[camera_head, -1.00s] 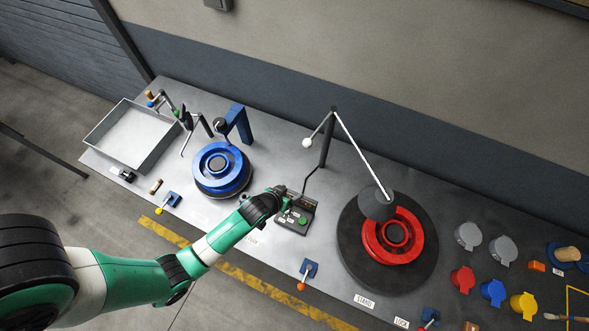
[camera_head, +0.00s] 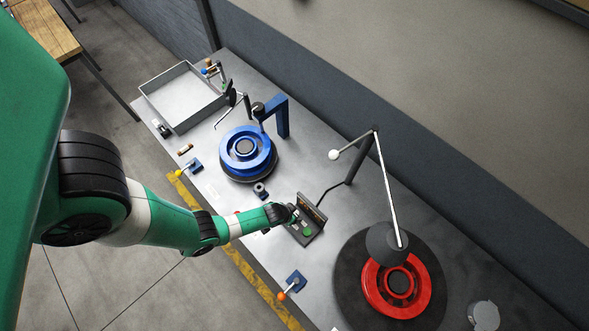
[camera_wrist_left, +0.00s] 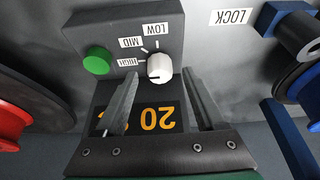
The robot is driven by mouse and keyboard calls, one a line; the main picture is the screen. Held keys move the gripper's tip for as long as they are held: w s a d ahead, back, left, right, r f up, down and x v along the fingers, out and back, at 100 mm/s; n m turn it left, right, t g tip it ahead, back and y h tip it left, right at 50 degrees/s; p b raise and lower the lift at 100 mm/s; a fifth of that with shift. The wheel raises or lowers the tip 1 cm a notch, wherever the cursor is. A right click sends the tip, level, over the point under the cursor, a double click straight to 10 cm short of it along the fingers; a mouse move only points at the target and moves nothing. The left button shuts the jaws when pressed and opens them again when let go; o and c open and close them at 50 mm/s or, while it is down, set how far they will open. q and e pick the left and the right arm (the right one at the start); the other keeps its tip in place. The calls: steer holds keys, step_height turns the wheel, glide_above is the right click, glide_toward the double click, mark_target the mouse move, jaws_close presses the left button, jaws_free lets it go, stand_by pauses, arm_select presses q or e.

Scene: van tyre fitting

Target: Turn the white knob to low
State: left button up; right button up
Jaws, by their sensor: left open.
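The white knob (camera_wrist_left: 160,67) sits on the dark control box (camera_wrist_left: 175,25), beside the labels LOW (camera_wrist_left: 155,29), MID (camera_wrist_left: 131,42) and HIGH (camera_wrist_left: 127,62). Which label its mark points to is hard to tell. My left gripper (camera_wrist_left: 159,75) is open, with one finger on each side of the knob's place in the left wrist view; whether they touch it cannot be told. In the head view my left gripper (camera_head: 294,213) is over the left part of the control box (camera_head: 308,229), and the knob is hidden or too small to make out. My right gripper is not in view.
A metal tray (camera_head: 160,118) is farther left.

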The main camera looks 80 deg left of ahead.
arm_select(q)
steer(key=shift+x, duration=0.9)
steer(key=shift+r, duration=0.1)
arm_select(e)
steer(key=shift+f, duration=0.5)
arm_select(q)
jaws_close()
